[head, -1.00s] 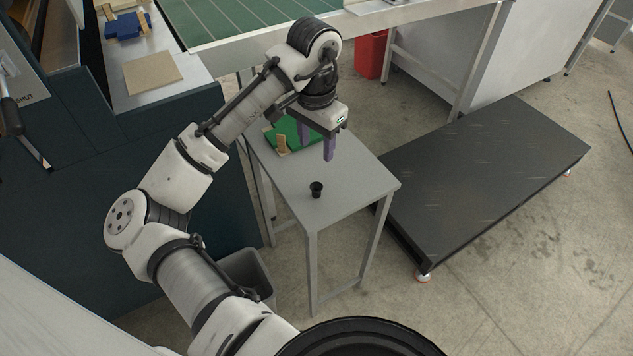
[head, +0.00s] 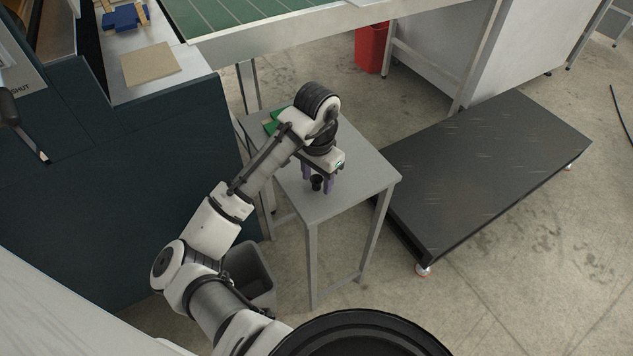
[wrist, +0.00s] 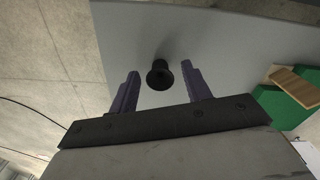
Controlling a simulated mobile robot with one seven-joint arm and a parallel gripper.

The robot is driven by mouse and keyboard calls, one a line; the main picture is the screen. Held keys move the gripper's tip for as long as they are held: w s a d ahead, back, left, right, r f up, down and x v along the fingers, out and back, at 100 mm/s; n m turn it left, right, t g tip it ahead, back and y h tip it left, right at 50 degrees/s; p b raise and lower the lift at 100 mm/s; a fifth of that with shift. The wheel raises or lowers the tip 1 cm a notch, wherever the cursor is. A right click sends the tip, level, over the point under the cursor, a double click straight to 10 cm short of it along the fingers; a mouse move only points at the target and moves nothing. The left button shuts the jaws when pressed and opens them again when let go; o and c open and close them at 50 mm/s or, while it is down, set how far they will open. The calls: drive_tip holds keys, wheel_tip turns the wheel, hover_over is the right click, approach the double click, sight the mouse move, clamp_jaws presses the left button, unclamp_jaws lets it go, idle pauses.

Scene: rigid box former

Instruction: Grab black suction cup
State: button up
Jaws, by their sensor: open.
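The black suction cup (head: 317,183) stands on the small grey table (head: 352,188). In the wrist view the suction cup (wrist: 160,75) shows as a dark round piece between and slightly beyond the tips of my two purple fingers. My gripper (head: 318,182) is open and low over the table, with its fingers on either side of the cup. In the wrist view my gripper (wrist: 159,80) has clear gaps between each finger and the cup. I cannot tell exactly how high the fingertips are above the tabletop.
A green item (head: 272,124) lies on the table behind my arm; in the wrist view the green item (wrist: 285,108) has a wooden piece (wrist: 296,87) on it. A low black platform (head: 480,175) stands to the right. A grey bin (head: 250,272) stands below my arm.

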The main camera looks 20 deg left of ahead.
drive_tip(key=shift+f, duration=0.3)
drive_tip(key=c, duration=0.9)
drive_tip(key=shift+c, duration=0.2)
drive_tip(key=shift+r, duration=0.2)
